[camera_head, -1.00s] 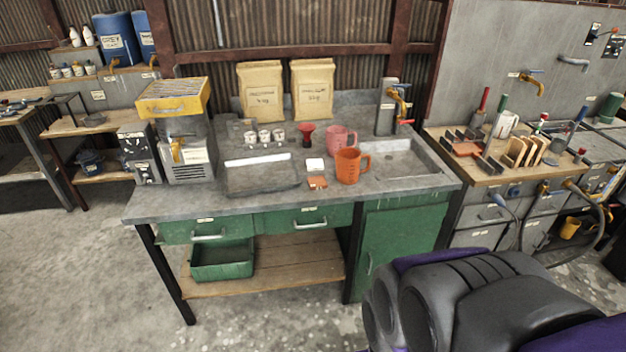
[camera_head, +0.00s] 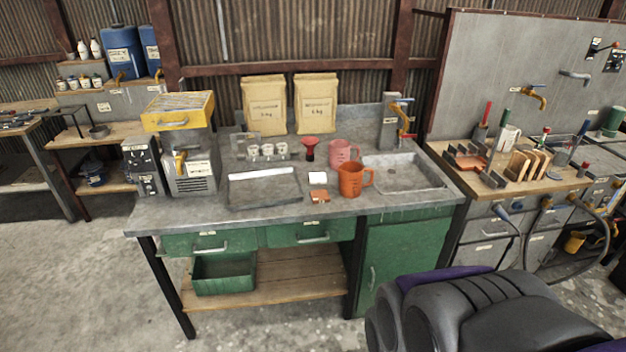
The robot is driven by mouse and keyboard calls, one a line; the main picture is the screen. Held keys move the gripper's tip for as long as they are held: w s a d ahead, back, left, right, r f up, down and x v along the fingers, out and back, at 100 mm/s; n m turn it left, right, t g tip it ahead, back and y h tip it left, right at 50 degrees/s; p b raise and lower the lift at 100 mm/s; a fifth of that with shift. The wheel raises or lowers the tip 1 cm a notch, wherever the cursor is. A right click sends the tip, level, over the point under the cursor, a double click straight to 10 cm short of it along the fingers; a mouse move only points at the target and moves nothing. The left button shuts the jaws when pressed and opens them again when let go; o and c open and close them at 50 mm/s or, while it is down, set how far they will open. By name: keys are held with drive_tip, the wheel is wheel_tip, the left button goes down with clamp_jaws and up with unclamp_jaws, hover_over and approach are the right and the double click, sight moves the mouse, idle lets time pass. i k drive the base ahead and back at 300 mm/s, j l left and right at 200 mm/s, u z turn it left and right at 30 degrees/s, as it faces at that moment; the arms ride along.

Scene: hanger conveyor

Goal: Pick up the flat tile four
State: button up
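No tile can be read as number four from here. A small white square (camera_head: 317,178) lies flat on the grey bench top, left of the orange jug. A small orange-brown square piece (camera_head: 319,195) lies just in front of it. On the right-hand wooden bench, a flat reddish tile (camera_head: 472,162) lies among dark upright holders, and several light wooden slabs (camera_head: 521,163) stand on edge in a rack. Any of these could be the tile; I cannot tell which. My dark grey and purple arm fills the lower right. My gripper's fingers are not visible.
The grey bench (camera_head: 285,208) also holds a shallow tray (camera_head: 262,190), an orange jug (camera_head: 354,180), a pink jug (camera_head: 342,153), a sink (camera_head: 405,174) and a yellow-topped machine (camera_head: 188,150). The concrete floor at left front is clear.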

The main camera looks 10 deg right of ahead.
sight(322, 196)
drive_tip(key=i+j+z, duration=0.2)
drive_tip(key=i+j, duration=0.3)
drive_tip(key=i+j+z, duration=0.25)
drive_tip(key=i+j, duration=0.4)
drive_tip(key=i+j+z, duration=0.2)
drive_tip(key=i+j, duration=0.35)
drive_tip(key=j, duration=0.2)
